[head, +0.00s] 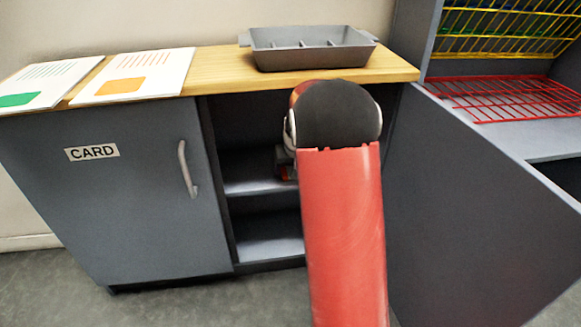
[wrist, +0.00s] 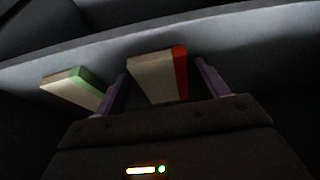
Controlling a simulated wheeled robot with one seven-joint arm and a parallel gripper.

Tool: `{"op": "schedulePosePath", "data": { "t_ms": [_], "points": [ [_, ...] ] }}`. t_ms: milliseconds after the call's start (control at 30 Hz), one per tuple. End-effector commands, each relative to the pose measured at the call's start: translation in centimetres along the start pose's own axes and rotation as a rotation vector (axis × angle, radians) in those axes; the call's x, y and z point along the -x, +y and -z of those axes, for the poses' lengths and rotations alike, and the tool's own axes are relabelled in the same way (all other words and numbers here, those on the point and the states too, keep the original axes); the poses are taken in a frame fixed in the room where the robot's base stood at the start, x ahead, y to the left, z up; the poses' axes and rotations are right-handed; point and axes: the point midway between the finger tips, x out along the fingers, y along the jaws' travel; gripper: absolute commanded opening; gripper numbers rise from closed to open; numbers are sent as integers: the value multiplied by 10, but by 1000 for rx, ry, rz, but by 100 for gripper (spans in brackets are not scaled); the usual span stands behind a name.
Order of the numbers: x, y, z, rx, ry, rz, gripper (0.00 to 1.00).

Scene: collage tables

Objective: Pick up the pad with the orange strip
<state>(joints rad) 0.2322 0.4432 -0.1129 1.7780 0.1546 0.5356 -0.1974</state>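The pad with the orange strip (wrist: 158,78) shows in the wrist view as a pale block with an orange-red strip along its right side. It is at a pale shelf edge (wrist: 230,32) in a dark space. My gripper (wrist: 160,68) is open, with one purple finger on each side of this pad. A narrow gap shows on both sides; how deep the pad sits between the fingers is hard to tell. A pad with a green strip (wrist: 76,88) is just left of the left finger. In the head view my arm reaches into the open cabinet and hides most of the gripper.
The cabinet's left door (head: 120,200), labelled CARD, is shut. The open door (head: 470,200) stands right of my arm. A grey divided tray (head: 312,48) and two printed sheets, green (head: 45,85) and orange (head: 135,77), lie on the wooden top. A red wire rack (head: 505,98) is at right.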

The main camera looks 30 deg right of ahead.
Motion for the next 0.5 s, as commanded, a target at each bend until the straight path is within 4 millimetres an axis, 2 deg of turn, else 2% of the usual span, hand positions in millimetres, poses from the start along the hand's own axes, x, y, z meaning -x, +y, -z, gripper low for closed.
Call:
{"op": "schedulePosePath", "data": {
  "t_ms": [33,267,500],
  "points": [
    [0,0,0,0,0,0,66],
    [0,0,0,0,0,0,36],
    [1,0,0,0,0,0,35]
  ]
}}
